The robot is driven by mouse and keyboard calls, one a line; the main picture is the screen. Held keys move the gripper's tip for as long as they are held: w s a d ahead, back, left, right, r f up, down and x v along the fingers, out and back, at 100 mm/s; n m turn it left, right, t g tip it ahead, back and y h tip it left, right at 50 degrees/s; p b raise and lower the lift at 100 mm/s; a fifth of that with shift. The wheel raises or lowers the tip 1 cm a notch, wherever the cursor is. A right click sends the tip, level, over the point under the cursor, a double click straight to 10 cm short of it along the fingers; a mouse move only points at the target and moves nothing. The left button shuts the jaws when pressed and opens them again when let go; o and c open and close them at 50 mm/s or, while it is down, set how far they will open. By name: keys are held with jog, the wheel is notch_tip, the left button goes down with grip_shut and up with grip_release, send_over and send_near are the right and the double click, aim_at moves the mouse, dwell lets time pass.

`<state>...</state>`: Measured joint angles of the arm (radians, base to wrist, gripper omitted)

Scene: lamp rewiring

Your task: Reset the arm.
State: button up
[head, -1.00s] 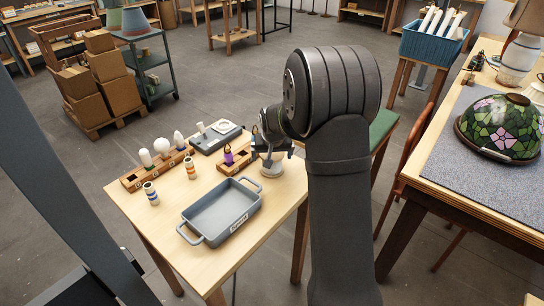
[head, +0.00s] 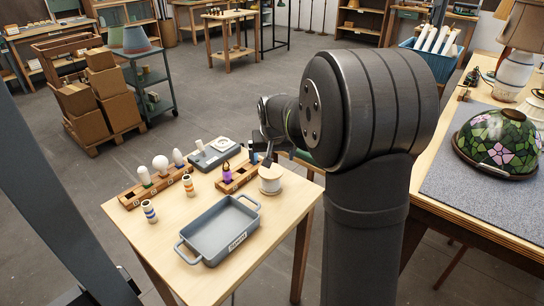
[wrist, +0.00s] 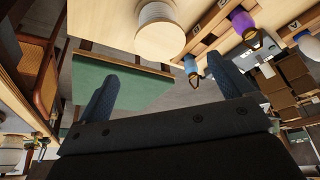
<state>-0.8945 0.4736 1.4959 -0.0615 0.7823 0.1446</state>
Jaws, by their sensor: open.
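My gripper (wrist: 165,88) is open and empty in the wrist view, its two dark fingers wide apart. In the head view my gripper (head: 268,146) is partly hidden by my own arm, above the table's far right part. The white spool (head: 271,178) stands upright on the table below it. It also shows in the wrist view (wrist: 160,28), apart from the fingers. A wooden holder (head: 236,178) with a purple piece (head: 227,170) stands left of the spool. A blue piece (wrist: 191,66) shows near it in the wrist view.
On the table (head: 180,235) are a grey tray (head: 238,232), a bulb rack (head: 153,188), two striped cylinders (head: 149,211) (head: 188,185) and a grey device (head: 213,155). A stained-glass shade (head: 498,143) sits on the right bench. Green-topped furniture (wrist: 120,82) lies beyond my fingers.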

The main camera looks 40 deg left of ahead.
aim_at(271, 169)
jog(key=x, duration=1.2)
jog(key=shift+f, duration=0.3)
jog(key=shift+r, duration=1.45)
jog(key=shift+f, duration=0.1)
